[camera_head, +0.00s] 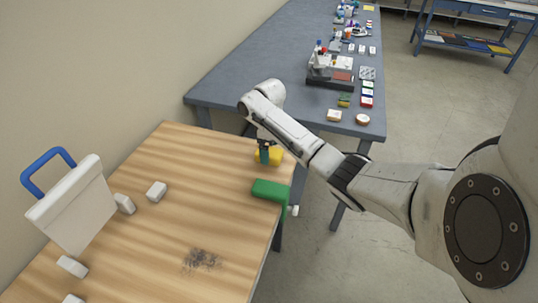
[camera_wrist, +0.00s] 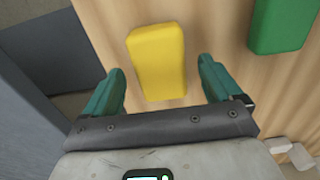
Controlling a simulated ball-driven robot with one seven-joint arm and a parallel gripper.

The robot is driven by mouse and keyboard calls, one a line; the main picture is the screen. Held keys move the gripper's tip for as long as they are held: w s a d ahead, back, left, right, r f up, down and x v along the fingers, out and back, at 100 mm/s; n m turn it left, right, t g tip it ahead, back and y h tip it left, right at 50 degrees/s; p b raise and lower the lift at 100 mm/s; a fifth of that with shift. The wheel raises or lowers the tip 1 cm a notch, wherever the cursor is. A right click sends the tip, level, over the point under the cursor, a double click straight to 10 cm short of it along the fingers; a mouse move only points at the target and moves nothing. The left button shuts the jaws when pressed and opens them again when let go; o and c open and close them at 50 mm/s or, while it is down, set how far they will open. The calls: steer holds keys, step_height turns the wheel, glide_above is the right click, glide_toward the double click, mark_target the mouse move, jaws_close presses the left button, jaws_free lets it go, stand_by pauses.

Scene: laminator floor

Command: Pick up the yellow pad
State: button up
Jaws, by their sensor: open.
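The yellow pad (camera_head: 276,156) lies on the wooden table (camera_head: 190,180) near its far right corner. My gripper (camera_wrist: 160,82) is open and empty, with one teal finger on each side of the pad and a gap on both sides. In the head view my gripper (camera_head: 265,154) is over the pad and hides part of it. Whether the fingers reach down beside the pad I cannot tell.
A green block (camera_head: 270,190) sits close to the pad at the table's right edge; it also shows in the wrist view (camera_wrist: 281,25). A white board with a blue handle (camera_head: 75,205) and several white blocks stand at left. A grey bench (camera_head: 260,60) with small items is behind.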

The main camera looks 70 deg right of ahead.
steer(key=shift+f, duration=1.2)
steer(key=shift+c, duration=0.4)
steer(key=c, duration=1.1)
steer(key=shift+o, duration=0.2)
steer(key=shift+r, duration=0.1)
